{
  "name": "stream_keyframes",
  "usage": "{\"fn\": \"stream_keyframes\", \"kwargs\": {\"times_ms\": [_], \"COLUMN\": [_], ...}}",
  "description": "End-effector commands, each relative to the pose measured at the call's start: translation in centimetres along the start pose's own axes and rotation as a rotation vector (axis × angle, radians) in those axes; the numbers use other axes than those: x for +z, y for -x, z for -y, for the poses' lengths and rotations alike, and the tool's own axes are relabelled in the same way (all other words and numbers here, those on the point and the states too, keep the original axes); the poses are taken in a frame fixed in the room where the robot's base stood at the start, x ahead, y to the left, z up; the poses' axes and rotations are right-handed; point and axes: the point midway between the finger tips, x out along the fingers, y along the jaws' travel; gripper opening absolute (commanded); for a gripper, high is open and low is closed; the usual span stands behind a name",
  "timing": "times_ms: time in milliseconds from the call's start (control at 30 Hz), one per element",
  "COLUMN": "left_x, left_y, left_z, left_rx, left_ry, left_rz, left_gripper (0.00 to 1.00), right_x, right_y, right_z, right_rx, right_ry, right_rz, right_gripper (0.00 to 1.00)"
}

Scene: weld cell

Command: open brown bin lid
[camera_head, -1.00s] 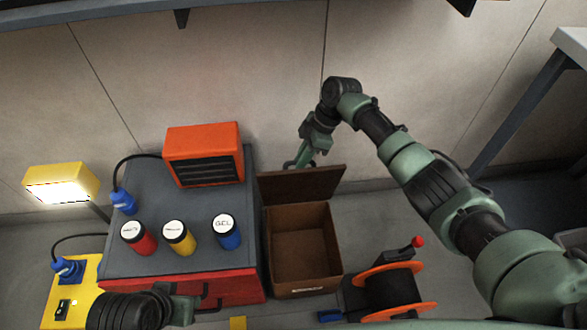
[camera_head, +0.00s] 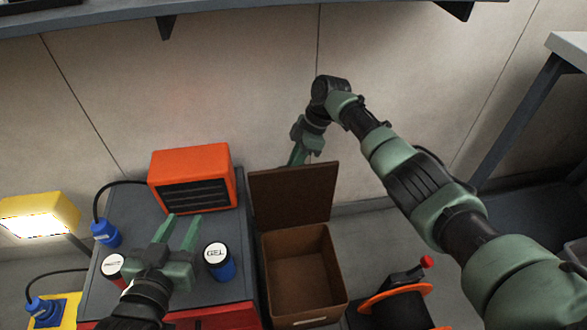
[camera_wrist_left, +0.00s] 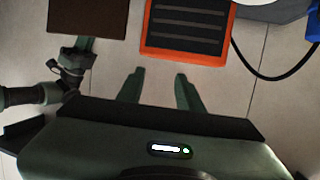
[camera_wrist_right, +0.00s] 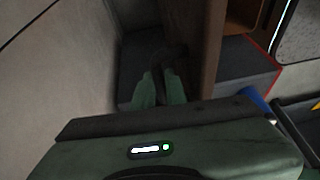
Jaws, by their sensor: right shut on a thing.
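The brown bin (camera_head: 305,318) stands on the floor right of the grey-topped cabinet, its inside visible and empty. Its lid (camera_head: 292,193) stands raised at the back edge, roughly upright. My right gripper (camera_head: 297,156) is behind the lid's top edge, its fingertips partly hidden. In the right wrist view the fingers (camera_wrist_right: 158,90) are close together beside the brown lid (camera_wrist_right: 198,45), shut on its handle or edge; the exact contact is dark. My left gripper (camera_head: 178,220) is open and empty above the cabinet top; its spread fingers (camera_wrist_left: 158,78) show in the left wrist view.
An orange heater (camera_head: 190,165) and a blue can (camera_head: 219,263) stand on the cabinet, near my left gripper. A lit yellow lamp (camera_head: 38,216) is at left. An orange-rimmed reel (camera_head: 398,305) is right of the bin. The wall is close behind the lid.

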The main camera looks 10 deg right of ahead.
Motion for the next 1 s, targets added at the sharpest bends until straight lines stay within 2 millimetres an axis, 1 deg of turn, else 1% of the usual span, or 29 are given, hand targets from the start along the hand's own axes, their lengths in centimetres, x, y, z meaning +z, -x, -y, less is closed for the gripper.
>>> {"fn": "stream_keyframes", "kwargs": {"times_ms": [33,167,300,667,700,733,767,1000], "left_x": [-0.5,-1.7,-2.3,-2.4,-2.4,-2.4,-2.4,-2.5], "left_y": [-0.1,-0.2,-0.2,-0.2,-0.2,-0.2,-0.2,-0.2], "left_z": [-0.1,-0.2,-0.3,-0.3,-0.3,-0.3,-0.3,-0.3], "left_rx": [0.002,0.006,0.007,0.007,0.007,0.007,0.007,0.007], "left_ry": [0.000,0.001,0.001,0.001,0.001,0.001,0.001,0.001], "left_rz": [-0.032,-0.091,-0.119,-0.124,-0.124,-0.124,-0.124,-0.123], "left_gripper": [0.36,0.36,0.36,0.36,0.36,0.36,0.36,0.36], "right_x": [0.6,0.7,0.7,0.7,0.7,0.7,0.6,0.3], "right_y": [-0.5,-0.5,-0.4,-0.3,-0.3,-0.3,-0.3,-0.1], "right_z": [0.1,0.0,-0.1,-0.1,-0.1,-0.1,-0.2,-0.3], "right_rx": [-0.008,-0.008,-0.008,-0.007,-0.007,-0.007,-0.007,-0.003], "right_ry": [-0.005,-0.005,-0.005,-0.005,-0.005,-0.005,-0.005,-0.002], "right_rz": [0.009,0.009,0.009,0.010,0.009,0.009,0.008,0.003], "right_gripper": [0.00,0.00,0.00,0.00,0.21,0.29,0.34,0.34]}}
